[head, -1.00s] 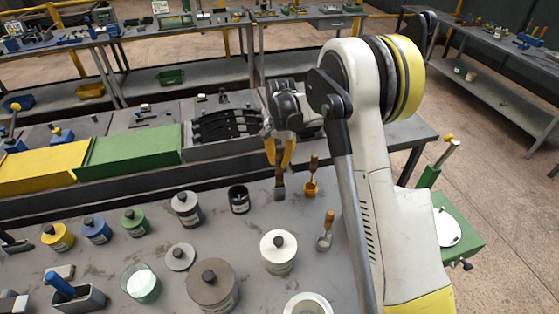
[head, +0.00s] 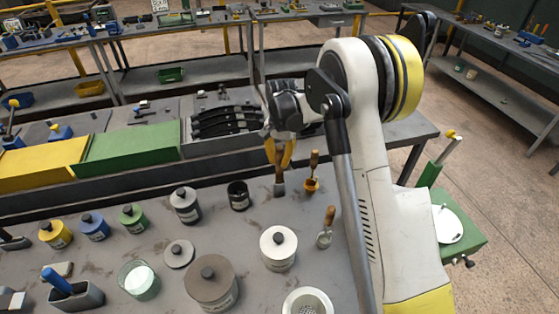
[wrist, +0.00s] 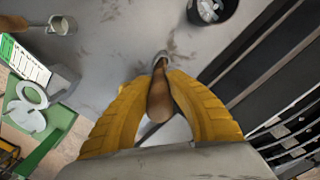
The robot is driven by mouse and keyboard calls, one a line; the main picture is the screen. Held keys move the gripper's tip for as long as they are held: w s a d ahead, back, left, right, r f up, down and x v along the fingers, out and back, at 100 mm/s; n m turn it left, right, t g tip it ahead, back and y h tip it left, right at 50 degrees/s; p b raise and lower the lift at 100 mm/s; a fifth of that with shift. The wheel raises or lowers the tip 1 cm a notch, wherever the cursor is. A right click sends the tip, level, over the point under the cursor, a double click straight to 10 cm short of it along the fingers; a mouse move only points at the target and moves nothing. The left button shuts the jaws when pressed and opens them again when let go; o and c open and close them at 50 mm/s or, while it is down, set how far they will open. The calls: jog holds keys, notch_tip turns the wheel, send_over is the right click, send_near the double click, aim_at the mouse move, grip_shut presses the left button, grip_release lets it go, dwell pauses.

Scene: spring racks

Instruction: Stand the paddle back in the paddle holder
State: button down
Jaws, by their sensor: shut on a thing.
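My gripper (head: 279,153) has yellow fingers and points down over the back of the grey bench. It is shut on a paddle (head: 279,188) with a brown wooden handle and a grey metal lower end. In the wrist view the handle (wrist: 159,98) lies between the two fingers (wrist: 160,105), and the grey end points away from the wrist. The paddle looks roughly upright in the head view; I cannot tell whether its lower end touches the bench. I cannot tell for sure which thing is the paddle holder.
A black cup (head: 238,197) stands left of the paddle, also in the wrist view (wrist: 208,12). A wooden-handled ladle (head: 325,236) is nearer me at right. Several lidded jars (head: 279,252) fill the front. A grey block (head: 80,298) holds a blue handle. A raised ledge runs behind.

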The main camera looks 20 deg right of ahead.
aim_at(279, 147)
jog(key=shift+f+b, duration=0.7)
jog(key=shift+f, duration=0.3)
jog(key=c, duration=0.8)
grip_release()
jog(key=shift+r, duration=0.1)
jog(key=shift+r+p, duration=1.75)
jog(key=shift+r, duration=1.7)
jog(key=shift+s+f, duration=0.1)
jog(key=shift+f, duration=0.05)
